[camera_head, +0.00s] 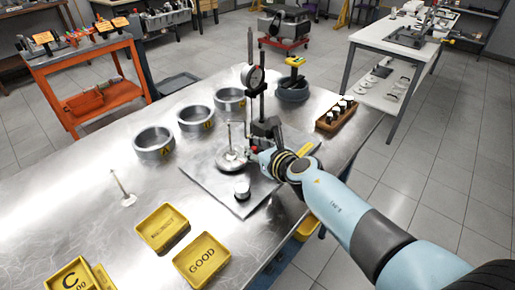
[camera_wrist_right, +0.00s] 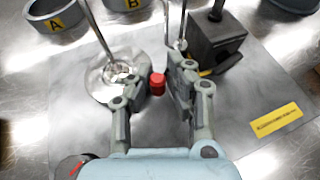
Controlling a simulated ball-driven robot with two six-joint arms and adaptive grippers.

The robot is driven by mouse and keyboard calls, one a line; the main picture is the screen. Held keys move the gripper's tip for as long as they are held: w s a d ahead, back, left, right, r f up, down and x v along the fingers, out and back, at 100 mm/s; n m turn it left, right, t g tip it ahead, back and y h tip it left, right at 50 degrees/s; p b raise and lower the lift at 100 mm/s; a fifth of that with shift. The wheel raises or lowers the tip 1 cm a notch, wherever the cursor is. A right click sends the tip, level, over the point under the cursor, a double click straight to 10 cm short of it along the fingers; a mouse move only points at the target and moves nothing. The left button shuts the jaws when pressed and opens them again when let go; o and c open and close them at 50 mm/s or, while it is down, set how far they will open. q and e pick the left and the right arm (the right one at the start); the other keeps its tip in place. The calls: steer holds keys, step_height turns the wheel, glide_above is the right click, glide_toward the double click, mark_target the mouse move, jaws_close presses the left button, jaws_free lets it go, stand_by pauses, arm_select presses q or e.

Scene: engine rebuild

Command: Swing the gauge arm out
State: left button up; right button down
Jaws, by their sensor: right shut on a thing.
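The dial gauge (camera_head: 253,77) is on an upright stand, whose dark block base (camera_head: 266,127) is on the grey plate. The base also shows in the right wrist view (camera_wrist_right: 216,40). My right gripper (camera_head: 256,156) is low beside the stand, fingers pointing down at the plate. In the right wrist view its fingers (camera_wrist_right: 152,90) are shut on a small red knob (camera_wrist_right: 157,84), which I take to be the gauge arm's handle. A shiny disc with an upright stem (camera_head: 231,158) is just left of the fingers. The knob's link to the gauge is mostly hidden. My left gripper is out of view.
Several metal rings (camera_head: 154,143) stand behind left on the steel table. Yellow trays (camera_head: 202,262) lie in front. A small cylinder (camera_head: 242,189) stands on the plate (camera_head: 215,183). A wooden rack (camera_head: 335,115) is behind right. A lone stemmed part (camera_head: 127,199) stands left.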

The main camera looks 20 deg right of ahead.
steer(key=c, duration=1.5)
jaws_free()
steer(key=shift+w+a+r, duration=0.1)
steer(key=shift+a, duration=0.25)
steer(key=shift+o, duration=1.2)
steer(key=shift+a, duration=0.1)
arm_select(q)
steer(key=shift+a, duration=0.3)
arm_select(e)
steer(key=shift+w, duration=0.1)
steer(key=shift+d, duration=0.2)
steer(key=v, duration=1.1)
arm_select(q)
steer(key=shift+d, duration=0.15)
arm_select(e)
steer(key=shift+s+d+r, duration=0.1)
steer(key=shift+s+r, duration=0.1)
steer(key=shift+s, duration=0.25)
